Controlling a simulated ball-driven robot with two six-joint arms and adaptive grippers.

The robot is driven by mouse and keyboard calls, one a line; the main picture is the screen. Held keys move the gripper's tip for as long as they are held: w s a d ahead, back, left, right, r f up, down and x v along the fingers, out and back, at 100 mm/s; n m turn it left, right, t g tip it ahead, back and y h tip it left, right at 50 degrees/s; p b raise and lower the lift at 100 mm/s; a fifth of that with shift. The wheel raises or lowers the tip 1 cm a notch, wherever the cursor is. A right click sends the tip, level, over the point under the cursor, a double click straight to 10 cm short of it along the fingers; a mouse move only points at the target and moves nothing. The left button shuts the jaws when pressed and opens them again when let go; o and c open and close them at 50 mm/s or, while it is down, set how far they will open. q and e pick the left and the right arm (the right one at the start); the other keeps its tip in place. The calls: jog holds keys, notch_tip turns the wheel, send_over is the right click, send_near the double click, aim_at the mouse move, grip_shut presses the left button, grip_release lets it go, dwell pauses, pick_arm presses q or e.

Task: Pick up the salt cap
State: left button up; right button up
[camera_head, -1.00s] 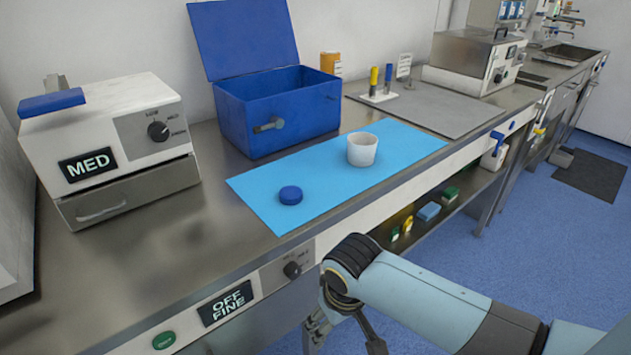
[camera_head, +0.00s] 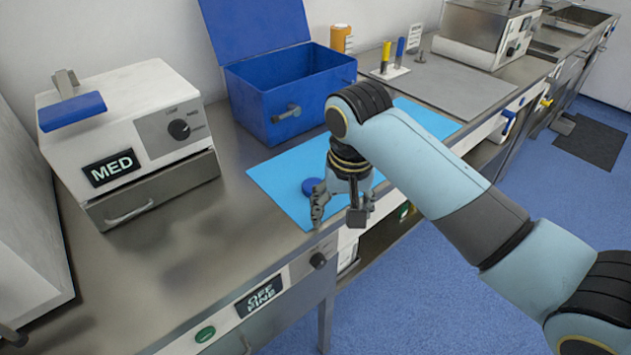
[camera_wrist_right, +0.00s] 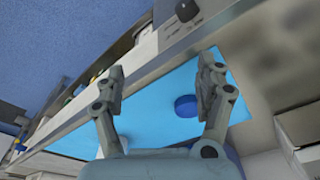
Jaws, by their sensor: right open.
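The salt cap, a round blue cap (camera_head: 312,186), lies on the light blue mat (camera_head: 277,180) near its front left part. In the right wrist view the cap (camera_wrist_right: 186,106) shows between the open fingers, closer to the right-hand finger. My right gripper (camera_head: 338,212) is open and empty, over the front edge of the mat, with one finger close in front of the cap. The wrist view also shows both fingers (camera_wrist_right: 160,85) spread apart. The white cup is hidden behind my right arm in the head view. My left gripper is not in view.
An open blue box (camera_head: 285,95) stands behind the mat. A white device marked MED (camera_head: 130,135) stands at the left. A grey mat (camera_head: 462,85) with a small stand of tubes (camera_head: 391,70) is farther right. The steel counter (camera_head: 200,240) left of the mat is clear.

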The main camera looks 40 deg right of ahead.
jog(key=w+d+r+m+g+p, duration=0.1)
jog(key=w+r+m+p, duration=0.1)
jog(key=w+r+m, duration=0.55)
jog(key=n, duration=0.2)
send_over(312, 186)
notch_tip(312, 186, down, 4)
jog(key=shift+w+d+r+y, duration=0.1)
jog(key=shift+d+r+y, duration=0.05)
jog(key=shift+r+y, duration=0.15)
notch_tip(312, 186, down, 4)
jog(key=shift+f+p, duration=0.2)
jog(key=shift+p, duration=0.1)
jog(key=shift+f, duration=0.6)
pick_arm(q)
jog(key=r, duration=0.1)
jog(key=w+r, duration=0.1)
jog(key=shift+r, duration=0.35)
pick_arm(e)
jog(key=c, duration=0.8)
